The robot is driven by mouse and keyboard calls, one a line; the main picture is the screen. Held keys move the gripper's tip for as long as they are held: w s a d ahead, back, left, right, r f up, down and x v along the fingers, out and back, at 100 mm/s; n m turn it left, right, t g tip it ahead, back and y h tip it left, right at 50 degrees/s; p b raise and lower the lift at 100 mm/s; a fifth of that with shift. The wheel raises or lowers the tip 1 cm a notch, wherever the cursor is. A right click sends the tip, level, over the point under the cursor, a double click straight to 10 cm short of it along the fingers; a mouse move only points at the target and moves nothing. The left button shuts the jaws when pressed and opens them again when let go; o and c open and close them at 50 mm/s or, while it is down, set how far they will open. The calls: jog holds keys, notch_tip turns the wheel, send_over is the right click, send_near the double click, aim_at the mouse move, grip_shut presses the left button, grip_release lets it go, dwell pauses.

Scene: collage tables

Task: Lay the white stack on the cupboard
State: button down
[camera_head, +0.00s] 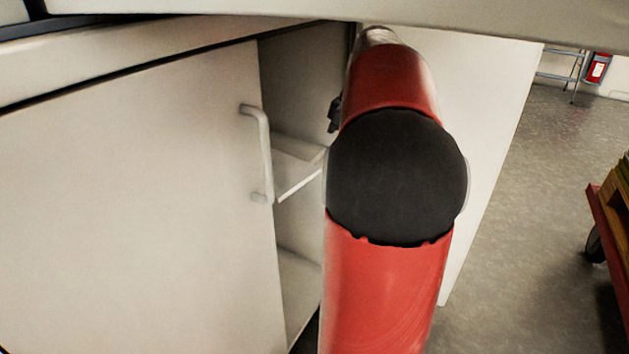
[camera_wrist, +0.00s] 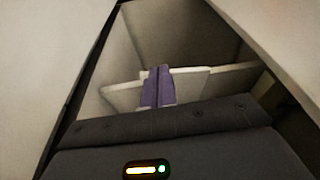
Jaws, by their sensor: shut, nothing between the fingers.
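The cream cupboard has a left door (camera_head: 130,200) with a bar handle (camera_head: 260,155) and a right door (camera_head: 480,130) that stands open. A dark gap between them shows the inside, with a pale shelf (camera_head: 297,185) across it. The wrist view shows the inside and a pale shelf (camera_wrist: 215,80) ahead of my gripper (camera_wrist: 158,72). Its two purple fingers are together, shut and empty, pointing into the cupboard. My red and black arm hides the gripper and part of the opening in the head view. I cannot pick out a white stack in either view.
A pale worktop edge (camera_head: 400,14) overhangs the top of the head view. Grey floor (camera_head: 500,220) is open to the right. A red and wooden cart (camera_head: 612,215) stands at the right edge. A red box (camera_head: 597,67) is on the far wall.

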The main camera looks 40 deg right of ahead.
aim_at(307, 177)
jog(key=w+a+f+b, duration=0.2)
jog(key=w+f, duration=0.3)
jog(key=f, duration=0.4)
jog(key=shift+w+a+f, duration=0.15)
jog(key=shift+w+a, duration=0.05)
jog(key=shift+w, duration=0.15)
jog(key=shift+w+a+p, duration=0.2)
jog(key=shift+w+a, duration=0.05)
jog(key=shift+w, duration=0.25)
jog(key=shift+w+a+p, duration=0.2)
jog(key=shift+w, duration=0.25)
jog(key=shift+s, duration=0.1)
